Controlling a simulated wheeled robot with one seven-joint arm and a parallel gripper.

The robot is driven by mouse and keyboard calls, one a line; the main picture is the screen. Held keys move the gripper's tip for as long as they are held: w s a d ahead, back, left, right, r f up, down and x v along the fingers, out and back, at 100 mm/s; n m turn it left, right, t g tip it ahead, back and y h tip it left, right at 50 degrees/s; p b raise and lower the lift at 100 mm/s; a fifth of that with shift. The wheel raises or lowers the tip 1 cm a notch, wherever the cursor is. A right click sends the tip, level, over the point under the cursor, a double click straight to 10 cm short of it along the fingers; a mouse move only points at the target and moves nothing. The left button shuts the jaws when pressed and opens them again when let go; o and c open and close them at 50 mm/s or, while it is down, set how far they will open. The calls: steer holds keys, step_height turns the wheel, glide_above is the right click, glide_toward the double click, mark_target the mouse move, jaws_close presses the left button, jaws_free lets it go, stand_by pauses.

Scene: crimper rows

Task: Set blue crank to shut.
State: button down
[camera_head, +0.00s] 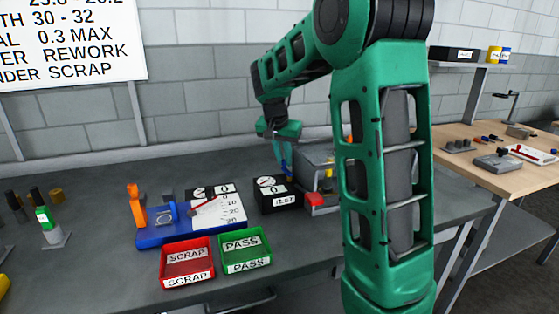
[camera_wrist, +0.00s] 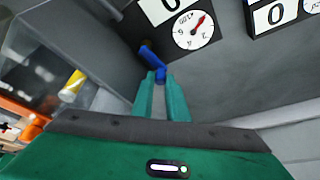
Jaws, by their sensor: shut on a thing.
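The blue crank (camera_wrist: 149,54) shows in the wrist view as a short bent blue bar beside a grey machine body (camera_wrist: 70,30). My gripper (camera_wrist: 160,79) is shut on the crank's near end, between its two green fingertips. The fingertips cover part of that end. In the head view my gripper (camera_head: 283,146) is above the grey machine (camera_head: 318,160), with a bit of the blue crank (camera_head: 287,165) below it. My own arm hides the machine's right part. Any open or shut markings for the crank cannot be made out.
A black gauge box marked TEST (camera_head: 278,196) stands left of the machine. A red SCRAP tray (camera_head: 172,259), a green PASS tray (camera_head: 224,252) and a blue gauge stand (camera_head: 160,236) are on the front left of the bench. A wooden bench (camera_head: 480,176) stands at right.

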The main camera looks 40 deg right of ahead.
steer(key=shift+d+m, duration=0.1)
steer(key=shift+m, duration=0.4)
steer(key=c, duration=1.7)
jaws_free()
steer(key=shift+c, duration=0.2)
